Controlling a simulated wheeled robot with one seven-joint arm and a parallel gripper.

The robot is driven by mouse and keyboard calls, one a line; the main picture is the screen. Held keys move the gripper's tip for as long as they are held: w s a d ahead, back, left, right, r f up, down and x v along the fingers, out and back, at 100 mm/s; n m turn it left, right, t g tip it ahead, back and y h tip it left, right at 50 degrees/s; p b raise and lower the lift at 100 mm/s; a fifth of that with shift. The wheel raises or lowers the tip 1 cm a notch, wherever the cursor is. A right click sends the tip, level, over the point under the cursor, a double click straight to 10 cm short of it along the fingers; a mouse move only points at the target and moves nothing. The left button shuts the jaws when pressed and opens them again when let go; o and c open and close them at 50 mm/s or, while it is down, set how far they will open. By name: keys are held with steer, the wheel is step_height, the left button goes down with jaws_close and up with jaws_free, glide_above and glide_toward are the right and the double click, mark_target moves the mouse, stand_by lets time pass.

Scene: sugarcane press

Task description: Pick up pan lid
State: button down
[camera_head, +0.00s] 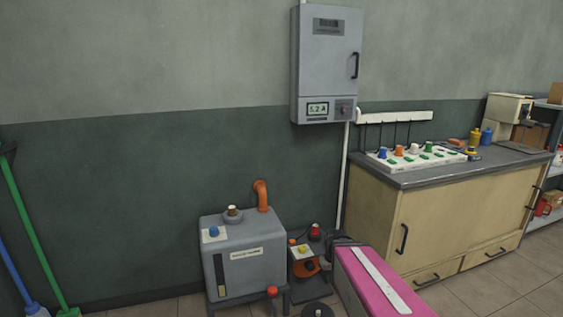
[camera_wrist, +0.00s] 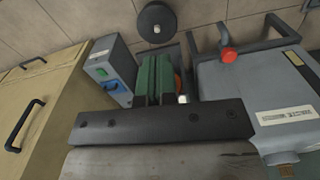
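What looks like the pan lid is a dark round disc with a small knob. In the wrist view the pan lid (camera_wrist: 156,23) lies on the tiled floor at the top middle. In the head view only its upper part shows, with the pan lid (camera_head: 318,311) cut off by the bottom edge. My gripper (camera_wrist: 157,98) shows as a dark bolted bar across the lower wrist view. It is apart from the lid. Nothing is seen held.
A grey tank (camera_head: 245,255) with a red knob stands left of a small machine (camera_head: 305,262). A pink-topped body (camera_head: 368,280) is in front of the wooden cabinet (camera_head: 450,215). In the wrist view, a grey button box (camera_wrist: 108,66) stands beside the cabinet (camera_wrist: 45,95).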

steer(key=c, duration=1.8)
jaws_free()
steer(key=shift+s+r+m, duration=1.1)
steer(key=shift+s+r, duration=0.1)
steer(key=shift+s, duration=0.05)
steer(key=o, duration=1)
steer(key=shift+s+r, duration=0.1)
steer(key=shift+r, duration=0.1)
steer(key=m+y, duration=0.1)
steer(key=m, duration=1.2)
glide_above(319, 311)
steer(key=shift+g, duration=0.3)
steer(key=f, duration=2.6)
steer(key=d+f, duration=0.1)
steer(key=f, duration=1.5)
steer(key=a+f, duration=0.1)
steer(key=f, duration=0.1)
steer(key=shift+f, duration=0.1)
steer(key=shift+a+f, duration=0.1)
steer(key=shift+f, duration=0.4)
